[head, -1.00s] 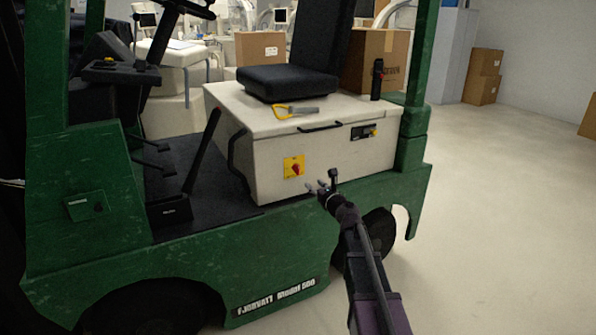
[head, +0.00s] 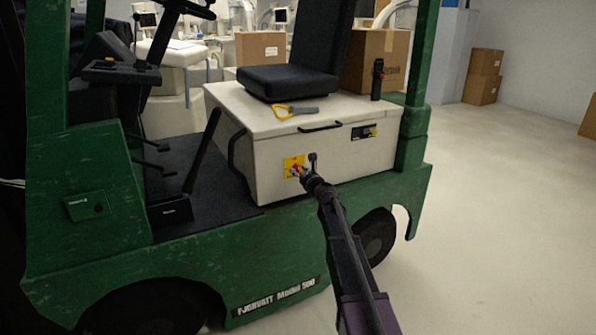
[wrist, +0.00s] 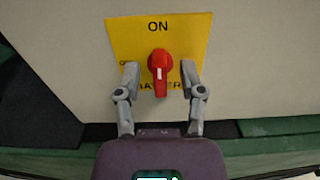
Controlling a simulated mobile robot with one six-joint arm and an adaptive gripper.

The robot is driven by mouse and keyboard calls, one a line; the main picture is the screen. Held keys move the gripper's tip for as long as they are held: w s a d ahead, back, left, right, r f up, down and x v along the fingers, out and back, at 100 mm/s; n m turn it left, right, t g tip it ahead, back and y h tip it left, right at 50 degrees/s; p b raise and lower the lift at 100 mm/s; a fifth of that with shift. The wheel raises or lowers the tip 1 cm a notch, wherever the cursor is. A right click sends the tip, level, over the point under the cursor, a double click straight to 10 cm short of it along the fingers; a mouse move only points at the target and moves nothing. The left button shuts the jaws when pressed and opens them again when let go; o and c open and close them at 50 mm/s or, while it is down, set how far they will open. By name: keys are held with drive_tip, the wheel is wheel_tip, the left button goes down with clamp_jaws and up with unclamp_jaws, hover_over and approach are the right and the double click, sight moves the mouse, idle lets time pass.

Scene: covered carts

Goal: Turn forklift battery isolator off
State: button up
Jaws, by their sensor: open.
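The battery isolator is a red rotary knob (wrist: 160,72) on a yellow plate (wrist: 120,35) on the side of the forklift's cream battery box (head: 270,180). The plate reads "ON" above the knob. Lettering at the left and below is partly hidden by my fingers and the knob. In the wrist view my gripper (wrist: 161,80) is open, one finger on each side of the knob, with gaps showing. In the head view my gripper (head: 298,172) is at the plate and partly covers it.
A yellow-handled tool (head: 290,112) lies on the box lid beside the black seat (head: 288,82). A black lid handle (head: 320,127) and a small panel (head: 363,132) are on the box. The green forklift body (head: 250,250) runs below. Open floor lies to the right.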

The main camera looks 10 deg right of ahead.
drive_tip(key=shift+w, duration=0.15)
clamp_jaws()
drive_tip(key=shift+a+n, duration=0.1)
drive_tip(key=shift+n, duration=0.3)
drive_tip(key=n, duration=0.3)
drive_tip(key=shift+n, duration=0.3)
drive_tip(key=n, duration=0.4)
drive_tip(key=shift+a, duration=0.15)
drive_tip(key=n, duration=0.5)
drive_tip(key=shift+f, duration=0.1)
drive_tip(key=n, duration=0.4)
drive_tip(key=shift+f+n, duration=0.1)
drive_tip(key=shift+n, duration=0.2)
